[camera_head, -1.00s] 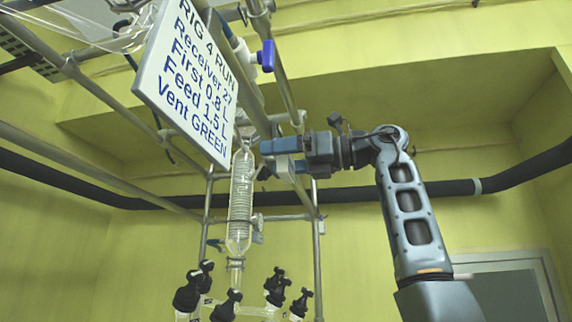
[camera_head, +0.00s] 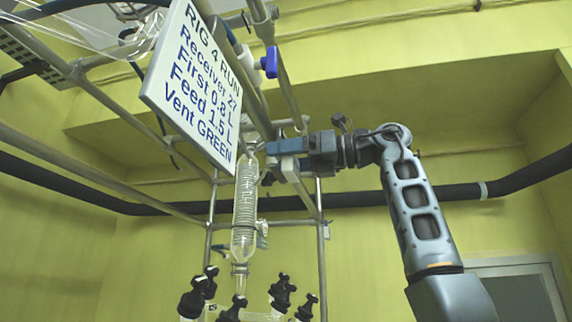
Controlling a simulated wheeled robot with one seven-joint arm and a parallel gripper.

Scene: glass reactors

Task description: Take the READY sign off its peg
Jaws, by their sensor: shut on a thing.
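My gripper (camera_head: 276,148) is in the middle of the view, reaching in from the right at the frame's metal rods. Its blue fingers point left and are shut on a small pale thing (camera_head: 287,168), partly hidden at the fingers. I cannot read any lettering on it or tell for sure that it is the READY sign. I cannot make out the peg among the rods and fingers.
A large white board (camera_head: 193,85) with blue text hangs left of my gripper. A coiled glass condenser (camera_head: 245,205) stands close below the fingers, above black-capped glassware (camera_head: 228,305). A blue-handled valve (camera_head: 269,62) is above. A dark pipe (camera_head: 450,190) runs behind my arm.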

